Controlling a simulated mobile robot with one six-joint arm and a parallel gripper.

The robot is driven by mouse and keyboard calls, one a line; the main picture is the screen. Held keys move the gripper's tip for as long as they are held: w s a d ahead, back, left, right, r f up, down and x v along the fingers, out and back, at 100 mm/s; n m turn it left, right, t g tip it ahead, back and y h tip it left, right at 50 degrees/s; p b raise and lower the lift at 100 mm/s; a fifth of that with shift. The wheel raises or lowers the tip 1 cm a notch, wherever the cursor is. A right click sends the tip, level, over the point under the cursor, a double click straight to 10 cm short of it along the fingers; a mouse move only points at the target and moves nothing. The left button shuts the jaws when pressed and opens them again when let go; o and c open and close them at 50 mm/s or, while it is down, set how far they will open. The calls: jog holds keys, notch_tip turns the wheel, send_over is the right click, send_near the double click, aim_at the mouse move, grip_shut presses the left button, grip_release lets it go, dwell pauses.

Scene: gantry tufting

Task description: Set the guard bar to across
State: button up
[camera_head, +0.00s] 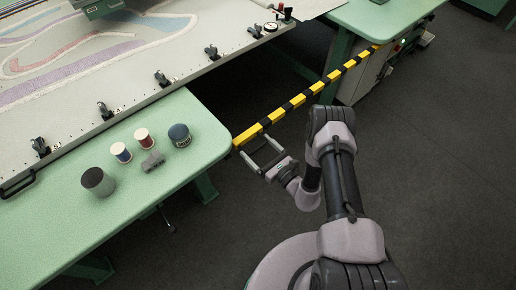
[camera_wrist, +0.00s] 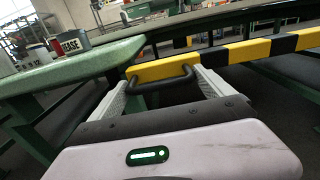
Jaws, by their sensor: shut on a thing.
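The guard bar (camera_head: 300,99) is striped yellow and black. It spans the gap from the corner of the near green table to the cabinet side at the far table. In the wrist view the bar (camera_wrist: 230,53) runs across the picture, its near end beside the green table edge. A black handle (camera_wrist: 160,79) sticks out from its yellow end. My gripper (camera_head: 260,153) is at this near end, its two fingers on either side of the handle, shut on it. Whether the bar's near end touches the table or a catch, I cannot tell.
The near green table (camera_head: 60,215) carries a dark grey cup (camera_head: 98,182), thread spools (camera_head: 144,138) and a small grey block (camera_head: 152,161). A tufting frame with clamps (camera_head: 105,111) lies behind. A grey cabinet (camera_head: 362,80) stands under the far table. Dark floor is free at right.

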jog(key=o, duration=1.8)
jog(key=shift+s+a, duration=0.1)
jog(key=shift+a, duration=0.05)
jog(key=p+v, duration=0.4)
jog(key=v, duration=1.3)
jog(key=shift+s, duration=0.2)
jog(key=a+r+n+g+y+b, duration=0.1)
jog(key=a+r+n+g+y, duration=0.15)
jog(key=r+n+g, duration=0.65)
jog(key=a+r+n+g+y, duration=0.2)
jog(key=a+r+n+g, duration=0.3)
jog(key=r, duration=0.9)
jog(key=s+d+r+n+t+h, duration=0.1)
jog(key=s+r+n+h, duration=0.2)
jog(key=r, duration=0.3)
jog(key=s+d+r+n+t+h+b, duration=0.1)
jog(key=s+r+n+t+h, duration=0.1)
jog(key=s+r+n+h, duration=0.2)
jog(key=s+d+r+n+t+h, duration=0.1)
jog(key=s+r+n+t+h, duration=0.1)
jog(key=s+r+h, duration=0.3)
notch_tip(320, 180, up, 3)
jog(key=shift+d+r+n+h, duration=0.1)
jog(key=shift+n+h, duration=0.45)
jog(key=shift+n, duration=0.15)
